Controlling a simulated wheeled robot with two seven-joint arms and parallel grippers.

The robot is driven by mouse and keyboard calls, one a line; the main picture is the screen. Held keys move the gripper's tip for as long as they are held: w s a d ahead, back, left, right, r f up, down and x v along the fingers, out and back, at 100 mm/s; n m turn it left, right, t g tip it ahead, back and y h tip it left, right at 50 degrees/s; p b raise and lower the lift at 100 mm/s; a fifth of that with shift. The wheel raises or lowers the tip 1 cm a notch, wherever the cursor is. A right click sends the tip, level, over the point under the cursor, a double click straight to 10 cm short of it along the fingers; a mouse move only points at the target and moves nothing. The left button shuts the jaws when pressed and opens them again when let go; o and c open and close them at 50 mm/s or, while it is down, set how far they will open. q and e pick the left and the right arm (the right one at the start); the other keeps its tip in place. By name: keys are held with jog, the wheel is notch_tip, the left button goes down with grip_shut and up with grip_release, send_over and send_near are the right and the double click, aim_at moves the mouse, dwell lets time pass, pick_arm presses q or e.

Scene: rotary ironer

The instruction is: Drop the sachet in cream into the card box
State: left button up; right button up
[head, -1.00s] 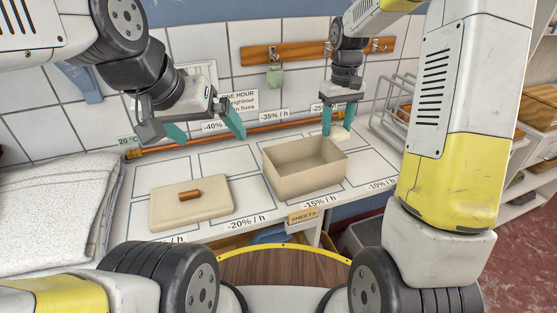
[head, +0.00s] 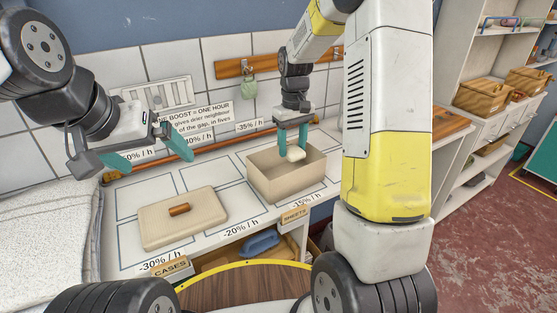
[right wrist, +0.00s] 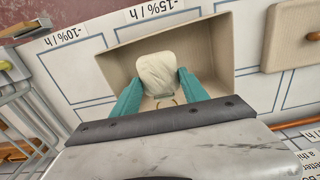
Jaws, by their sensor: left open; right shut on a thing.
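The cream sachet (head: 296,154) is held between the teal fingers of my right gripper (head: 292,138), which is shut on it. In the head view it hangs over the opening of the card box (head: 285,191), around rim height. In the right wrist view the sachet (right wrist: 157,74) shows between the fingertips (right wrist: 157,88), with the box walls (right wrist: 214,50) around it. I cannot tell exactly how far above the box floor it is. The box stands open on the shelf top. My left gripper (head: 154,145) is open and empty, above the back left of the shelf top.
A flat beige lid with a brown handle (head: 184,217) lies left of the box. A folded white towel (head: 45,235) is at the far left. A copper pipe (head: 205,149) runs along the back wall. A wire rack (right wrist: 18,92) stands beside the box in the right wrist view.

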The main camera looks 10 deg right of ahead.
jog(key=shift+f, duration=0.2)
jog(key=o, duration=1.4)
jog(key=shift+r, duration=0.1)
notch_tip(320, 180, up, 8)
jog(key=shift+f, duration=0.2)
